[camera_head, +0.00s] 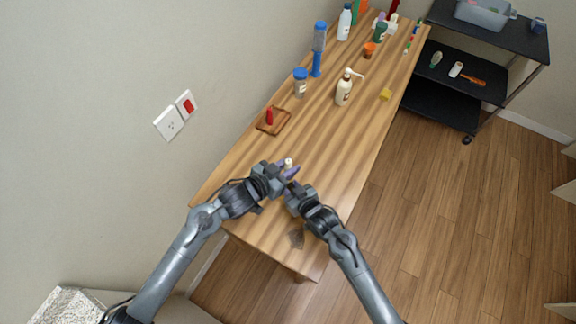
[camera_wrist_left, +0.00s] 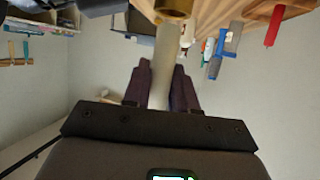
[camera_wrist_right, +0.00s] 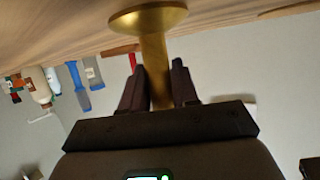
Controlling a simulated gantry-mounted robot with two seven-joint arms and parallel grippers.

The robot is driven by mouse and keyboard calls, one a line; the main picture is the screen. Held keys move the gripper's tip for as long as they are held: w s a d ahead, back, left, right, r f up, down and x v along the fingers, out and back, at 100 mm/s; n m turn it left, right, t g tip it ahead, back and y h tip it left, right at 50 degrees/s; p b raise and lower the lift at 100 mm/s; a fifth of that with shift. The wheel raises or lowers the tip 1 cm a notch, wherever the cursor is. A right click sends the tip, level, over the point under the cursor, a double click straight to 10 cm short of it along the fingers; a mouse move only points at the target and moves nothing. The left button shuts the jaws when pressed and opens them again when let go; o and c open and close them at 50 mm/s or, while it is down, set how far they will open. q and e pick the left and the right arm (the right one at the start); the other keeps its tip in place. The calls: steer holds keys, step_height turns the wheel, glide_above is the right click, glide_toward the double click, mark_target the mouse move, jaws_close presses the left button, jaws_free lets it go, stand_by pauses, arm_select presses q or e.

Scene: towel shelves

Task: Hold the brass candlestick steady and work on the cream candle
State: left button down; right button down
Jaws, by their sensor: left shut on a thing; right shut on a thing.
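The cream candle (camera_wrist_left: 166,48) stands between the fingers of my left gripper (camera_wrist_left: 162,72), which is shut on it. One end of the candle meets the brass candlestick (camera_wrist_left: 174,7) at the top edge of the left wrist view; how deep it sits there cannot be told. My right gripper (camera_wrist_right: 158,78) is shut on the candlestick's stem, and its round brass base (camera_wrist_right: 148,17) shows beyond the fingers. In the head view the candle's pale tip (camera_head: 289,162) shows near the table's front end, with the two grippers close together and hiding most of the candlestick.
A wooden tray (camera_head: 263,127) with a red candle (camera_head: 269,116) lies beyond my left gripper. A pump bottle (camera_head: 344,90), a blue-lidded jar (camera_head: 300,83) and a yellow block (camera_head: 385,95) stand farther back. The table around the grippers is mostly clear. A black shelf cart (camera_head: 457,103) stands at right.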

arm_select(q)
steer(key=shift+f, duration=1.55)
steer(key=c, duration=0.8)
jaws_free()
steer(key=v, duration=1.2)
arm_select(e)
steer(key=c, duration=0.8)
jaws_free()
